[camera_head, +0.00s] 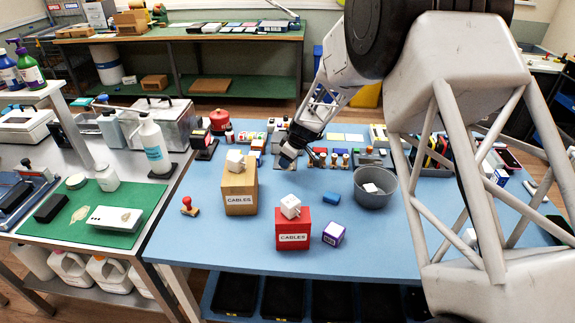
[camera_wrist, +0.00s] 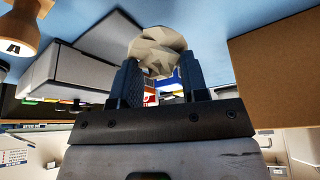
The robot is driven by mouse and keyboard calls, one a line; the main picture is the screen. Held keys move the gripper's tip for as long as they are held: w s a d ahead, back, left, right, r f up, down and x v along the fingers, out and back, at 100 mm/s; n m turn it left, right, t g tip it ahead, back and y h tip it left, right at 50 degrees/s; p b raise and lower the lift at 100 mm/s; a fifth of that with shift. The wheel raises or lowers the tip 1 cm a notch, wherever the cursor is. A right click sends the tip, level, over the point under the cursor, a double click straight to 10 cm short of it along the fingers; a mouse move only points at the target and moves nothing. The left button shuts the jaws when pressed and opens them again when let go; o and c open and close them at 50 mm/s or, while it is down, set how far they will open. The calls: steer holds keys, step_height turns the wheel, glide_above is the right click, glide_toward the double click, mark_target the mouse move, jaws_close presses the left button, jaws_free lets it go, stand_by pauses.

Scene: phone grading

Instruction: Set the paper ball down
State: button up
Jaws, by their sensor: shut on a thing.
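A crumpled cream paper ball (camera_wrist: 157,45) sits between the two dark blue fingers of my gripper (camera_wrist: 160,72) in the wrist view. The fingers are shut on it. In the head view my gripper (camera_head: 289,158) is over the blue table (camera_head: 240,262), behind and right of the brown cables box. I cannot make out the ball there. The ball's underside and the gap between it and the table cannot be judged.
A brown cables box (camera_head: 238,200) and a red cables box (camera_head: 292,236) carry white blocks. The front table is mostly clear.

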steer(key=shift+f, duration=1.25)
steer(key=o, duration=1)
steer(key=shift+r, duration=0.15)
steer(key=v, duration=1.2)
steer(key=shift+d, duration=0.1)
